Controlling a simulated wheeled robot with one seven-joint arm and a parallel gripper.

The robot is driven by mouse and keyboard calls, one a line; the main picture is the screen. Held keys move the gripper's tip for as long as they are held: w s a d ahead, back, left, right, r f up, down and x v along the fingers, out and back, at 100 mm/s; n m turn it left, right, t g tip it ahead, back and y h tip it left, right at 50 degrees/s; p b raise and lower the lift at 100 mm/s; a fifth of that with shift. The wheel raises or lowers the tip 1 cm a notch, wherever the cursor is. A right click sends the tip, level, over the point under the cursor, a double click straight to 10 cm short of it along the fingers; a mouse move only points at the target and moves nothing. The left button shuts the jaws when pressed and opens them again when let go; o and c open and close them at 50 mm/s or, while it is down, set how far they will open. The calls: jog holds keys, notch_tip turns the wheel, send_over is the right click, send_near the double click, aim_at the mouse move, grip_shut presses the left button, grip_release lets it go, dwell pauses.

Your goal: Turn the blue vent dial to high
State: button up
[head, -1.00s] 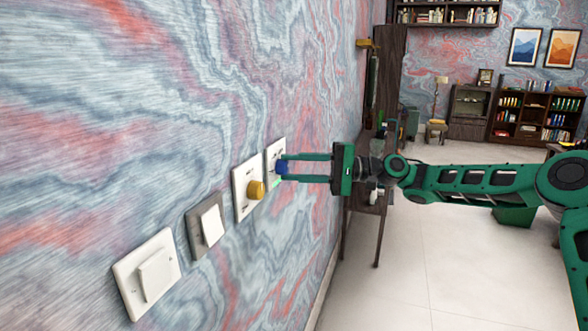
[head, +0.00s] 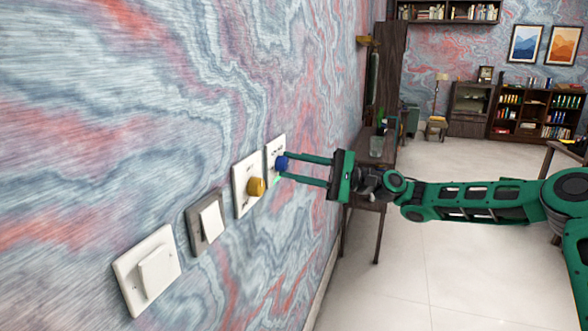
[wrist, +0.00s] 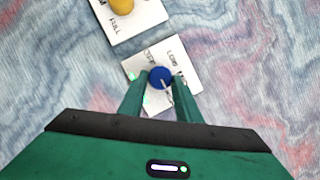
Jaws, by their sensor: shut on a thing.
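The blue vent dial (head: 282,163) is a round knob on a white wall plate (head: 270,149), at the far end of a row of plates. In the wrist view the blue dial (wrist: 160,76) sits between my fingertips, with a pale pointer line running down toward the lower right. Its white plate (wrist: 190,72) carries printed words, which I cannot read fully. My gripper (head: 284,166) is shut on the dial, one finger on each side; it also shows in the wrist view (wrist: 161,82). The fingers hide part of the plate.
A yellow dial (head: 256,187) on its own white plate is close beside the blue one. A grey-framed switch (head: 208,222) and a white switch (head: 152,272) are nearer. A dark table (head: 377,165) with a glass stands behind my gripper.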

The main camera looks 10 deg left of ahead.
jog(key=shift+w+d+f, duration=0.1)
jog(key=shift+w+f, duration=0.05)
jog(key=shift+w, duration=0.05)
jog(key=o, duration=1.1)
jog(key=shift+c, duration=0.2)
jog(key=shift+s, duration=0.1)
jog(key=v, duration=1)
jog(key=shift+d, duration=0.35)
jog(key=shift+f, duration=0.1)
